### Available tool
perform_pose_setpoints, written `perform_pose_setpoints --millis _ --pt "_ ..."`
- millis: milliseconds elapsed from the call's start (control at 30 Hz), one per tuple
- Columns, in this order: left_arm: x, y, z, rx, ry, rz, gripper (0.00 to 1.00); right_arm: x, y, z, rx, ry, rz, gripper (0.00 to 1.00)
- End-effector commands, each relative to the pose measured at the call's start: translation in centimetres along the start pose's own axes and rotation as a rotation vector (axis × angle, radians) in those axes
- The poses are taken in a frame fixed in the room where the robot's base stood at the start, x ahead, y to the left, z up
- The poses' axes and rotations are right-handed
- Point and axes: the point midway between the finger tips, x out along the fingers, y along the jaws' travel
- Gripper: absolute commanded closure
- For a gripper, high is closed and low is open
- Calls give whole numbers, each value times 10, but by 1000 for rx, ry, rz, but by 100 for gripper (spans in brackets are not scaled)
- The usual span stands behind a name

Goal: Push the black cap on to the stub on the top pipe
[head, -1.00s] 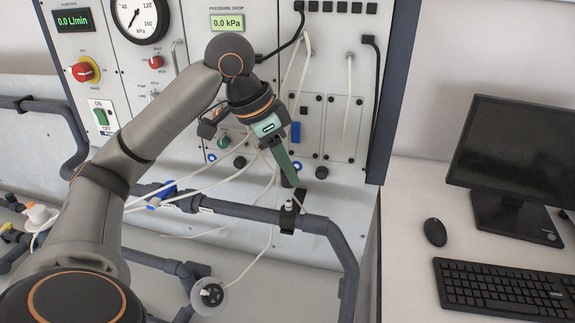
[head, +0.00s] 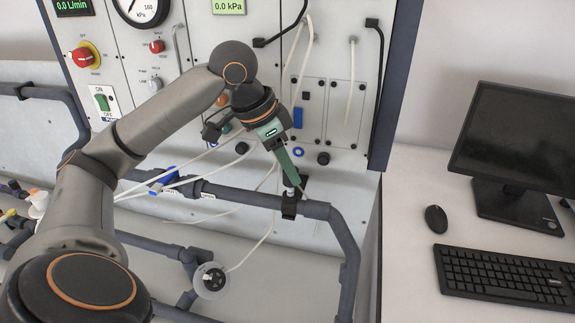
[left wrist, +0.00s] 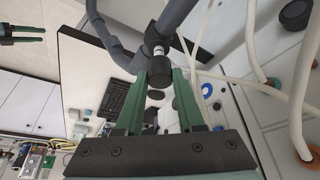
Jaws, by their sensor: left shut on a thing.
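The black cap (left wrist: 157,68) is between the green fingertips of my left gripper (left wrist: 160,75) in the left wrist view. The gripper is shut on it. Just beyond the cap, a pale metal stub (left wrist: 157,48) shows at the dark clamp on the pipe. The cap appears in line with it and very close; I cannot tell whether it is seated. In the head view my left gripper (head: 301,188) is at the stub (head: 289,192) on the top pipe (head: 240,197). The fingers largely hide the cap there. My right gripper (left wrist: 42,34) shows at the wrist view's upper left, its fingers apart.
White hoses (head: 350,90) hang on the panel behind the arm. A blue-handled valve (head: 162,182) sits on the top pipe to the left. A round clear cup (head: 210,280) is below. A desk with monitor (head: 515,145), mouse (head: 436,219) and keyboard (head: 497,285) is at right.

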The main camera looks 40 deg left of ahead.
Motion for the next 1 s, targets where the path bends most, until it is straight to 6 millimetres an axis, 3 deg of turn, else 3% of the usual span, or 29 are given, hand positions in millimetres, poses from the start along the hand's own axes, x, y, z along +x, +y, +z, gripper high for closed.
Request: perform_pose_setpoints --millis 1000 --pt "8 0 4 0 -1 0 100 4 0 3 0 1 0 36"
